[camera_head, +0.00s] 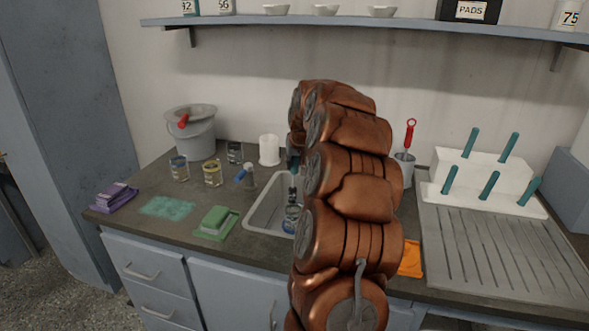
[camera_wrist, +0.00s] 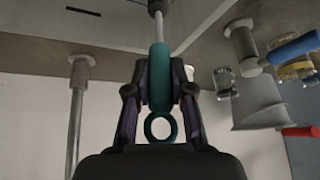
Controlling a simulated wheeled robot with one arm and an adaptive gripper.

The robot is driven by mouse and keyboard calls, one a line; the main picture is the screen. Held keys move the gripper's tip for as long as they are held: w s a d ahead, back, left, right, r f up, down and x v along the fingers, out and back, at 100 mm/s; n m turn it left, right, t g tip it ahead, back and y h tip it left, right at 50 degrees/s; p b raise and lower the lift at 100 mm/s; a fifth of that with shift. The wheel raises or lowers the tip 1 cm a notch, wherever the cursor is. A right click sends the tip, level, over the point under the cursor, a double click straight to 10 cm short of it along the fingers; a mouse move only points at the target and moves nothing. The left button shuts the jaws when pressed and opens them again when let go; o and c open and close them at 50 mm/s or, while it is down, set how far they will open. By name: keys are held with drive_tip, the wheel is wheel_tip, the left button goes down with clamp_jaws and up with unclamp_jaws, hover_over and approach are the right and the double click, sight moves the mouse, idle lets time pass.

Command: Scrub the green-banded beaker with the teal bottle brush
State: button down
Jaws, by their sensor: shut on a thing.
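My gripper (camera_wrist: 160,95) is shut on the teal handle of the bottle brush (camera_wrist: 160,75), with the handle's ring end toward the wrist. The brush's pale rod runs away from the gripper to a dark part at the top edge of the wrist view. In the head view the gripper is mostly hidden behind my arm, and some teal handle (camera_head: 293,167) shows above the sink. A glass beaker (camera_head: 291,218) stands in the sink, below the brush. Its band looks bluish or green, and the exact colour is unclear. I cannot tell whether the bristles are inside it.
Several banded beakers, one yellow (camera_head: 213,173), stand left of the sink (camera_head: 262,210), near a blue-handled fitting (camera_head: 248,178). A grey bucket (camera_head: 191,135) is behind them. A red-handled brush (camera_head: 409,140) and drying rack (camera_head: 480,180) are right.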

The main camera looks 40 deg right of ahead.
drive_tip(key=shift+s+r, duration=0.1)
drive_tip(key=shift+r, duration=0.5)
